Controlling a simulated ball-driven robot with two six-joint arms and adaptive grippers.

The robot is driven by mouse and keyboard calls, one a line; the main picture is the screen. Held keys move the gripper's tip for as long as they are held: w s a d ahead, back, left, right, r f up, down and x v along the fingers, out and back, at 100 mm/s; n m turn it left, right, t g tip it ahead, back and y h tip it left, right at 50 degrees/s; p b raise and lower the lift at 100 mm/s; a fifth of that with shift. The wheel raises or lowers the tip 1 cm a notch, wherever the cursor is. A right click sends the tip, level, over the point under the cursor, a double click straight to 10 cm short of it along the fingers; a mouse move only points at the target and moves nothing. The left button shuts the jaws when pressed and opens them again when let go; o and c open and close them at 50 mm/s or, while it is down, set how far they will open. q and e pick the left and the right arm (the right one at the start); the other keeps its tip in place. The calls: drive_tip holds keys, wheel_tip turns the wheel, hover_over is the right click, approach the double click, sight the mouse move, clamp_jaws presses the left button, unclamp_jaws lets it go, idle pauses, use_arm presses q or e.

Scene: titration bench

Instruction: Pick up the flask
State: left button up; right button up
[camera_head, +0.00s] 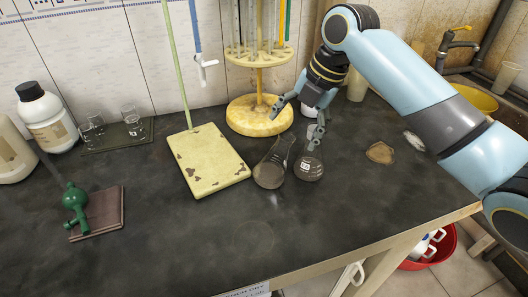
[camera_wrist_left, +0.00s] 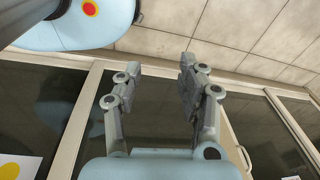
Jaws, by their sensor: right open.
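Two glass flasks stand side by side on the dark bench in the head view. The left flask (camera_head: 270,172) has a conical shape and dark contents. The right flask (camera_head: 309,170) is rounder and carries a small white label. My right gripper (camera_head: 296,127) is open, above and behind the flasks. One finger reaches left over the yellow stand base; the other points down in front of the right flask's neck and partly hides it. Whether that finger touches the glass I cannot tell. My left gripper (camera_wrist_left: 158,78) shows only in the left wrist view, open and empty.
A yellow retort-stand plate (camera_head: 212,160) with a tall rod lies left of the flasks. A round yellow pipette stand (camera_head: 259,115) is behind them. A brown stain (camera_head: 380,153) is to the right. The bench in front is clear up to its edge.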

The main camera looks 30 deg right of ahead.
sight(280, 154)
drive_tip(key=shift+w+a+f, duration=0.15)
drive_tip(key=shift+f, duration=0.25)
drive_tip(key=x, duration=0.3)
drive_tip(key=shift+f, duration=0.3)
drive_tip(key=shift+w+a+f, duration=0.1)
drive_tip(key=shift+f, duration=0.2)
drive_tip(key=p+x, duration=0.1)
drive_tip(key=x, duration=0.3)
drive_tip(key=shift+w+f, duration=0.1)
drive_tip(key=shift+f, duration=0.15)
drive_tip(key=shift+w+f, duration=0.15)
drive_tip(key=shift+f, duration=0.2)
drive_tip(key=shift+c, duration=0.4)
drive_tip(key=c, duration=1.4)
use_arm(q)
drive_tip(key=shift+s+a+r, duration=0.2)
drive_tip(key=shift+s+r, duration=0.3)
drive_tip(key=shift+s, duration=0.2)
use_arm(e)
drive_tip(key=shift+r, duration=0.1)
drive_tip(key=shift+c, duration=0.2)
